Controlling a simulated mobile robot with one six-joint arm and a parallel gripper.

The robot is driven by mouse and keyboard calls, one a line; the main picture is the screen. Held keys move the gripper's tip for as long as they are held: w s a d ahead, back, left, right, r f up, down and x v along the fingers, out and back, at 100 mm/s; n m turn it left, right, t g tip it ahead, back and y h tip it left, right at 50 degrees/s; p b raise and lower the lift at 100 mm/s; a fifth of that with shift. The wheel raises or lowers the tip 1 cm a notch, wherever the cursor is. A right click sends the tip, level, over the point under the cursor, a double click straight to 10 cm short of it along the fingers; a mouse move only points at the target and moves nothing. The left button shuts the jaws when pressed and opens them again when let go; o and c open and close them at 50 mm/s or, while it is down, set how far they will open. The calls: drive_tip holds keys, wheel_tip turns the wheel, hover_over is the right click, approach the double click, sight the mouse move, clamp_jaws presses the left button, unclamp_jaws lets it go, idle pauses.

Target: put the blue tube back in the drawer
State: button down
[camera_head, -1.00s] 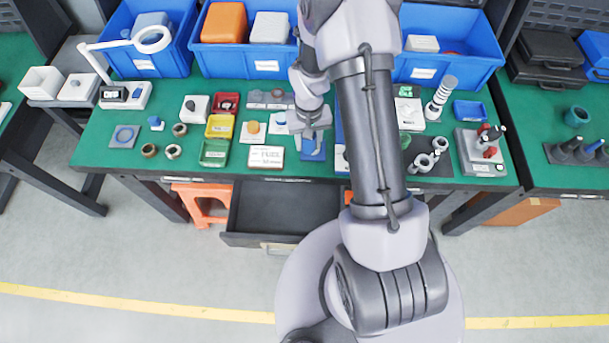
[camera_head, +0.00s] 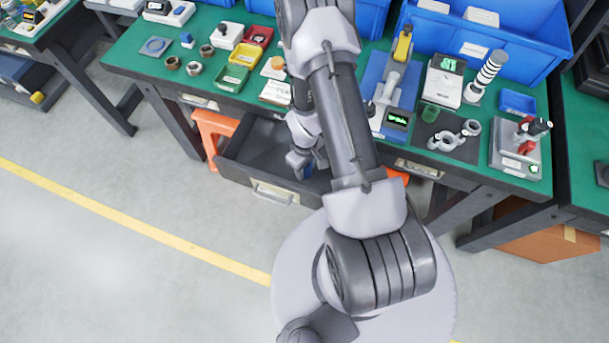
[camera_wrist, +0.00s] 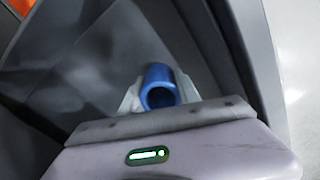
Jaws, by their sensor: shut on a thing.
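The blue tube (camera_wrist: 159,88) shows in the wrist view between the fingers of my gripper (camera_wrist: 160,95), its open end facing the camera. My gripper is shut on it. The open drawer (camera_head: 232,168) is under the green table, and its grey inside (camera_wrist: 90,65) fills much of the wrist view. My arm hides part of the drawer. I cannot tell whether the tube touches the drawer floor.
The green table (camera_head: 135,55) above the drawer holds trays, rings and instruments. An orange stool (camera_head: 213,130) stands left of the drawer. The drawer's front with its handle (camera_head: 275,192) faces the open floor.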

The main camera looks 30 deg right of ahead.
wheel_tip(320, 180, down, 2)
drive_tip(key=shift+f+b, duration=0.1)
drive_tip(key=shift+b, duration=0.35)
drive_tip(key=shift+r+p, duration=0.3)
drive_tip(key=shift+r, duration=0.05)
drive_tip(key=shift+f, duration=0.2)
drive_tip(key=c, duration=0.9)
unclamp_jaws()
drive_tip(key=shift+r, duration=0.1)
